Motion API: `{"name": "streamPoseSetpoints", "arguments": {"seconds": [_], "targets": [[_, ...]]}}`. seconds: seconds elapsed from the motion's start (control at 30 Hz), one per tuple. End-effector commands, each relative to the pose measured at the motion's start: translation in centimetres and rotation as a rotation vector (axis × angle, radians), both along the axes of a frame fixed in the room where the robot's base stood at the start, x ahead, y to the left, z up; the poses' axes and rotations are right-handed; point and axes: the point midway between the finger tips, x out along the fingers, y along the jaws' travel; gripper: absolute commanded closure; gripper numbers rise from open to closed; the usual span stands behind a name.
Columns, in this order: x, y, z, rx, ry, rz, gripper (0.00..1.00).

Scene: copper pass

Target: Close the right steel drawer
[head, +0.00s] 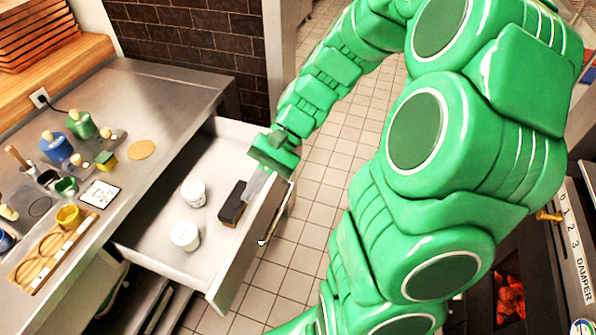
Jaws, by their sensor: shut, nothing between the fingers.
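The right steel drawer (160,238) stands pulled out from under the steel counter. Its front panel (240,262) faces the tiled floor. Two white lidded tubs (185,235) and a dark block with a tan side (232,204) lie inside it. My green arm reaches over from the right, and my gripper (262,183) is at the far end of the drawer front, by its top edge. The fingers look shut and hold nothing. I cannot tell whether they touch the panel.
The steel counter (165,105) holds blue and green stamp-like tools, a tan disc (141,150) and a wooden rack (48,250). A glowing oven (510,298) with a damper scale is at the lower right. Tiled floor (310,215) lies between drawer and oven.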

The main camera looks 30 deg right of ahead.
Motion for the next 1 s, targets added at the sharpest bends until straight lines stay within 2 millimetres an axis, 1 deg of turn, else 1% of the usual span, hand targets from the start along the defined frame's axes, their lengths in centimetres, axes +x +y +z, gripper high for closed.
{"name": "streamPoseSetpoints", "arguments": {"seconds": [0.1,0.27,0.47,0.7,0.87,1.0], "targets": [[1.8,-0.8,-0.8,0.059,0.038,-0.071,1.00],[3.9,-2.0,-2.0,0.135,0.085,-0.166,1.00],[6.5,-4.0,-3.6,0.231,0.144,-0.291,1.00],[9.4,-7.3,-6.1,0.340,0.209,-0.450,1.00],[11.0,-9.9,-8.0,0.413,0.254,-0.560,1.00],[12.0,-12.3,-10.0,0.475,0.294,-0.659,1.00]]}}
